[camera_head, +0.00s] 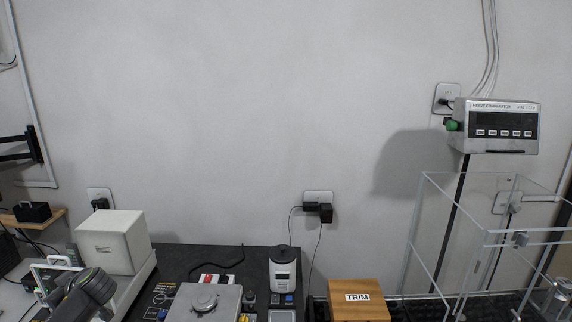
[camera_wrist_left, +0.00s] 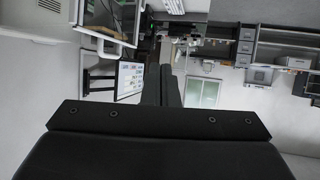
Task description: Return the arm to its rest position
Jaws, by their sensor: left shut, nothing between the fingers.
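My left gripper (camera_wrist_left: 162,72) shows in the left wrist view, its two dark fingers together at the middle and nothing between them. It points across the room, clear of any object. In the head view, a dark grey rounded part (camera_head: 92,287) at the lower left looks like a link of my left arm; the gripper itself is not seen there. My right gripper is in neither view.
A clear enclosure (camera_head: 486,238) stands at the right, below a wall display (camera_head: 497,126).

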